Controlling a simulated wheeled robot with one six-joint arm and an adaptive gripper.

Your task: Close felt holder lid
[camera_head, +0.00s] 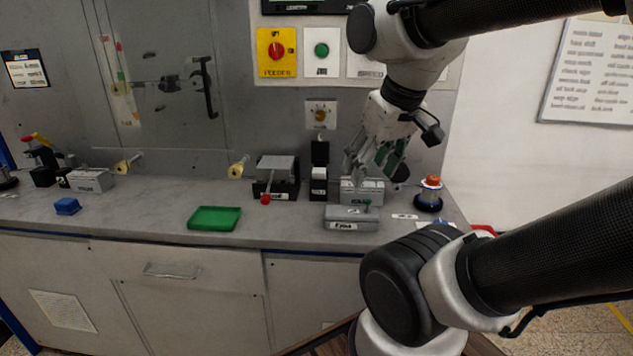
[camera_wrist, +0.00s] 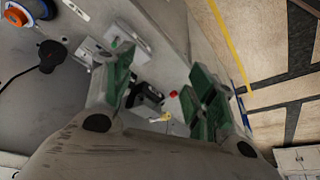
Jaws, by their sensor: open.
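Two small grey boxes stand close together at the right of the bench. The rear one (camera_head: 362,196) is taller and partly hidden by my gripper. I cannot tell for sure which is the felt holder, or how its lid stands. My gripper (camera_head: 374,170) is open and empty, just above the rear box. In the wrist view its green-padded fingers (camera_wrist: 162,72) are wide apart, and a grey box (camera_wrist: 130,40) shows by the left finger, partly hidden.
An orange-topped spool on a dark base (camera_head: 430,193) stands right of the boxes. A black device with a red-knobbed lever (camera_head: 275,178) and a small dark block (camera_head: 319,182) stand left. A green tray (camera_head: 214,218) lies farther left. Bench space around the tray is free.

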